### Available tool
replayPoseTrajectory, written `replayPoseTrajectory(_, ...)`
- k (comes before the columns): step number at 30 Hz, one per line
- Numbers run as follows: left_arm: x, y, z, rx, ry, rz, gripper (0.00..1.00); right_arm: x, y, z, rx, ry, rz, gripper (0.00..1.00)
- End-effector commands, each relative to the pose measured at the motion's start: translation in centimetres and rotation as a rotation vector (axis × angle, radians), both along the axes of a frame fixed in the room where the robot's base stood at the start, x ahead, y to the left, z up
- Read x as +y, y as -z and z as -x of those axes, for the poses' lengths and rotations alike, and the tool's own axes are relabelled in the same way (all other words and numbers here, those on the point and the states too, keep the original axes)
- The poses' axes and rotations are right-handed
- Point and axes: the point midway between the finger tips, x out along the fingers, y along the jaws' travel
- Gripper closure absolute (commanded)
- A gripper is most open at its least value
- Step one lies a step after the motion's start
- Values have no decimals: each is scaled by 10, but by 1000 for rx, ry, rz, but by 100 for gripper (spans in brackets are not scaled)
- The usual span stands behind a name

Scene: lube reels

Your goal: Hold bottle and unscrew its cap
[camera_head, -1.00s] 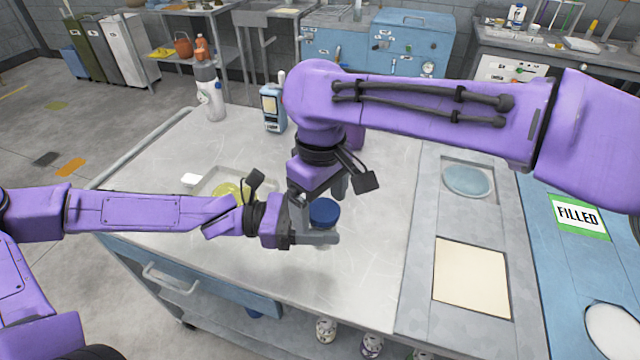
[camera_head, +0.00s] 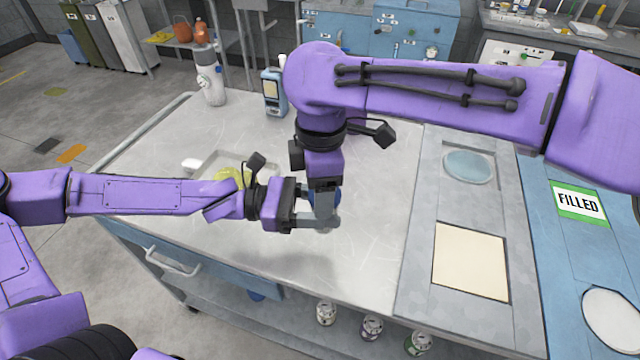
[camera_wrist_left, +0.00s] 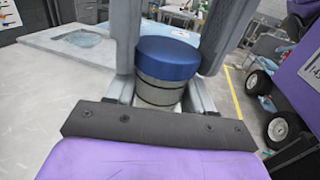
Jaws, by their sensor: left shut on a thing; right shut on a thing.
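The bottle (camera_wrist_left: 158,92) is a short grey cylinder with a wide blue cap (camera_wrist_left: 168,58) on top. It stands upright between the fingers of my left gripper (camera_wrist_left: 158,100), which is shut on its body. In the head view the left gripper (camera_head: 316,219) reaches in from the left. My right gripper (camera_head: 325,200) points down from above, shut on the cap. In the left wrist view its grey fingers flank the cap on both sides. In the head view only a sliver of the blue cap (camera_head: 338,196) shows; the right gripper hides the rest.
A shallow tray with a yellow item (camera_head: 229,176) lies behind my left wrist. A white bottle (camera_head: 210,84) and a blue handheld device (camera_head: 274,92) stand at the back. A beige plate (camera_head: 470,261) and a FILLED label (camera_head: 578,204) are at right. The front tabletop is clear.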

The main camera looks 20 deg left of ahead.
Motion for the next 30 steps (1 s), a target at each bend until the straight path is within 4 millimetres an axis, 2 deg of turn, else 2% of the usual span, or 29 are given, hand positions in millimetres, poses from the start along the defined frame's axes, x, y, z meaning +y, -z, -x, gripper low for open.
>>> replayPoseTrajectory(3, 0, 0, 1, -1, 2, 1, 100, -2, 0, -1, -4, -202, 1, 74)
replayPoseTrajectory(5, 0, 0, 1, -1, 2, 1, 100, -2, -1, -1, -4, -261, 0, 74)
replayPoseTrajectory(23, 0, 0, 1, -2, 3, 1, 100, -4, -1, -1, -5, -260, 2, 74)
replayPoseTrajectory(30, 0, 0, 1, -1, 3, 0, 100, -4, -7, -1, -6, -259, 2, 74)
